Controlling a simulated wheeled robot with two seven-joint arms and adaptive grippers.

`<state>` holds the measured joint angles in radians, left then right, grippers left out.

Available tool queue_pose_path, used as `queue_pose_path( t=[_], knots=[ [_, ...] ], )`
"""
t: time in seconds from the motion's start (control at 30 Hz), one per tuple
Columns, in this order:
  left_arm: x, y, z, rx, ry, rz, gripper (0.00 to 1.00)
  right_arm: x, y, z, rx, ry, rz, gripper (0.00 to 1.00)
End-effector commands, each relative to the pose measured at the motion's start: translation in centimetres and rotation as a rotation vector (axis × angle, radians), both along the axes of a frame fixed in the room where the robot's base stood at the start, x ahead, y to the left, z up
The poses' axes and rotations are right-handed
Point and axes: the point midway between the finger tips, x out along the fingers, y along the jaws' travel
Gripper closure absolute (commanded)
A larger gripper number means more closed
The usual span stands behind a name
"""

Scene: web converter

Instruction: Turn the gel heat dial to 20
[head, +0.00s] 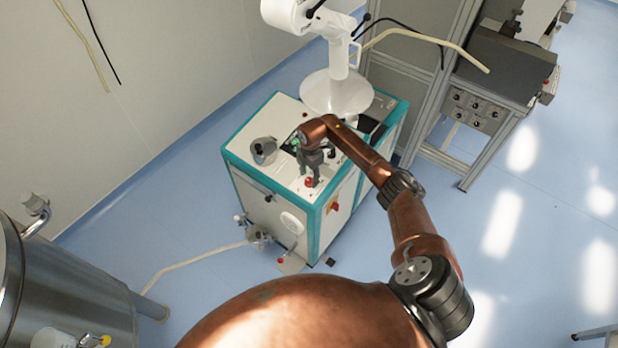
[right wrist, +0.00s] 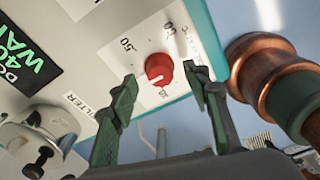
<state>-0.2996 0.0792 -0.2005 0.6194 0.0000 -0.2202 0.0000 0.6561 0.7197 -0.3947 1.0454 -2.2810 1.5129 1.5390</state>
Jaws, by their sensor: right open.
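The gel heat dial is a round red knob (right wrist: 159,69) on a white scale plate, high in the middle of the right wrist view. A small white mark shows at its lower edge, but I cannot tell the exact setting. Most scale numbers are tilted or too small to read; one looks like 50. In the head view the red dial (head: 309,182) sits near the front corner of the cabinet top. My right gripper (right wrist: 160,80) is open, with one green-padded finger on each side of the dial in the picture; contact is not visible. My left gripper is out of view.
The white, teal-edged cabinet (head: 240,155) carries a metal cup-like fitting (head: 264,150) and a white arm-like machine (head: 336,85). A dark display (right wrist: 30,65) is at left in the wrist view. A steel tank (head: 65,285) stands lower left. Blue floor is open at right.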

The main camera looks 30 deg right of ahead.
Motion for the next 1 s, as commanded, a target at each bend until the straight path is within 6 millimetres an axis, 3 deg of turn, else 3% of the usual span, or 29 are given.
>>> queue_pose_path(
  t=[0.17, 0.43, 1.0],
  knots=[
    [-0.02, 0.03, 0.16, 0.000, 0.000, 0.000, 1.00, 0.02, 0.04, -1.24, 0.001, 0.000, 0.000, 0.56],
    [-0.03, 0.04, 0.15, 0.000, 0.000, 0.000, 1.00, 0.05, 0.03, -1.38, 0.000, -0.001, 0.001, 0.56],
    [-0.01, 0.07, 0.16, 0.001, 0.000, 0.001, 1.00, 0.07, 0.04, -1.33, 0.000, -0.002, 0.002, 0.95]
  ],
)
